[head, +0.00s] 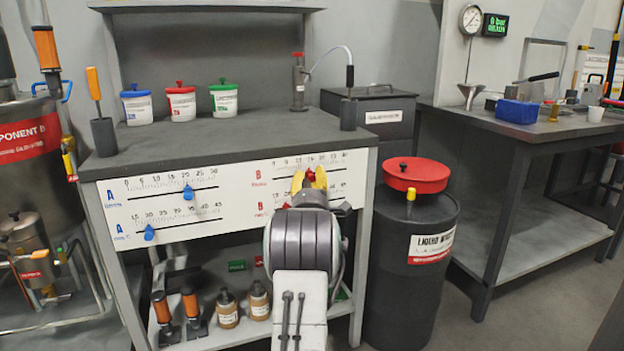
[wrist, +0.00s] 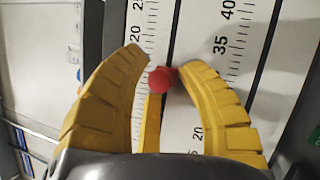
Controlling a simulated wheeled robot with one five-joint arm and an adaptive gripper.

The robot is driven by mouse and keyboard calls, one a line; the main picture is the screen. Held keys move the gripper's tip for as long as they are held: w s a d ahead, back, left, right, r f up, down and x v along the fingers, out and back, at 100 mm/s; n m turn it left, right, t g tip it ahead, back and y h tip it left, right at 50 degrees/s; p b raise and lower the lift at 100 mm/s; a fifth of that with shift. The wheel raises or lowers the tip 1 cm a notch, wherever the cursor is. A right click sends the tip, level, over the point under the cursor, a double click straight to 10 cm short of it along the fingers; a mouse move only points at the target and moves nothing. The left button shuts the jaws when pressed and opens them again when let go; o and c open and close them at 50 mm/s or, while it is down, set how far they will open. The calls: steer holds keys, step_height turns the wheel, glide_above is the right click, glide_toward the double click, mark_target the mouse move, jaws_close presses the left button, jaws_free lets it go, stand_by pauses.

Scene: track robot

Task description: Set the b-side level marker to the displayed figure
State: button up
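The white scale panel (head: 240,212) on the bench front has blue markers on side A and red ones on side B. A red marker knob (head: 310,173) shows on the upper B slot, and a red knob also shows in the wrist view (wrist: 160,79). My gripper (head: 309,179) is in front of it, its yellow fingers on either side of the knob with a gap between them. In the wrist view the right fingertip is very near or touching the knob; contact is unclear. My arm hides much of the lower B scale.
A green-lit display (head: 495,25) beside a round gauge (head: 471,19) hangs at the upper right; its small text is hard to read. A black barrel (head: 410,250) with a red lid stands right of the bench. Blue markers (head: 188,192) are at left.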

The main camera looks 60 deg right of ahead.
steer(key=shift+o, duration=0.7)
steer(key=v, duration=1.2)
stand_by(0.4)
